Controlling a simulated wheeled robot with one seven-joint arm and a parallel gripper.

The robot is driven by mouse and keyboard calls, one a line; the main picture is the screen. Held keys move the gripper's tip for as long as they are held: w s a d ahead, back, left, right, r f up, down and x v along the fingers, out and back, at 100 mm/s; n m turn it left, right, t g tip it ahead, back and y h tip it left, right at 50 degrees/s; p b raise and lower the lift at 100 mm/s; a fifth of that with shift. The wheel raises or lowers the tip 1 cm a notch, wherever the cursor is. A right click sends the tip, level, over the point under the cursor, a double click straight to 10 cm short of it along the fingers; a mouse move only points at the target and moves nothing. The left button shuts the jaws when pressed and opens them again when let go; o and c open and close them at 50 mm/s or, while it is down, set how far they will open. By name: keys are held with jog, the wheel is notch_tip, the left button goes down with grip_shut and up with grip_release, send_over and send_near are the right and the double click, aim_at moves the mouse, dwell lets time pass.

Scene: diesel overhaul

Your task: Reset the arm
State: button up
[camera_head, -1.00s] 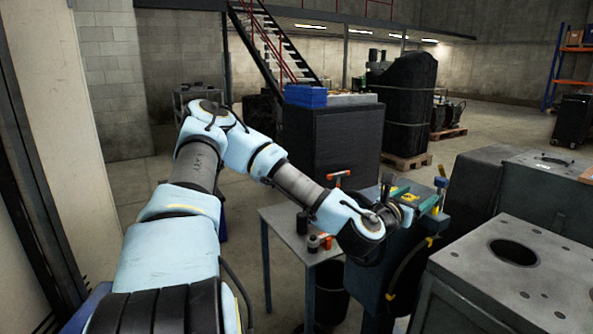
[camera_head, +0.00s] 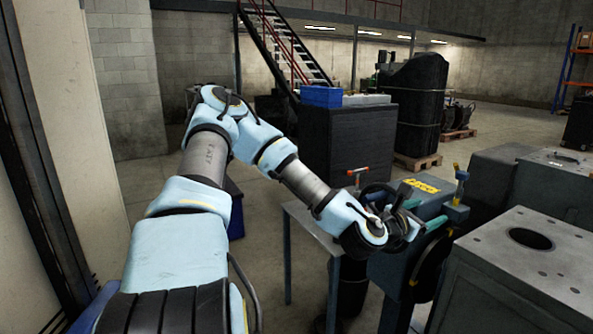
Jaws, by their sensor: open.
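My arm reaches from the lower left across to the middle of the view, bent at a high elbow. My gripper (camera_head: 408,228) is at its end, small and partly hidden by the wrist. It is open, and I see nothing held in it. It appears in front of a blue-green machine (camera_head: 405,270) with a yellow label; I cannot tell how far apart they are.
A grey metal table (camera_head: 300,213) stands behind the wrist. A grey block with a round hole (camera_head: 515,265) is close at right. A dark cabinet with a blue bin (camera_head: 322,96) stands behind. A wall (camera_head: 75,150) is at left. Open floor lies beyond.

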jog(key=s+a+f+m+g+y, duration=0.3)
jog(key=a+f+m+g+y, duration=0.3)
jog(key=a+f+m, duration=0.7)
jog(key=s+a+r+m+y, duration=0.2)
jog(key=a+r+m, duration=0.1)
jog(key=a, duration=0.5)
jog(key=s+a+r+m+g+y, duration=0.1)
jog(key=s+a+r+m+y, duration=0.2)
jog(key=a, duration=0.5)
jog(key=s+a+r+m+g+y, duration=0.1)
jog(key=a+r+m, duration=0.3)
jog(key=a, duration=0.4)
jog(key=shift+s+r+m+y, duration=0.4)
jog(key=shift+s+r+y, duration=0.3)
jog(key=shift+r+y, duration=0.15)
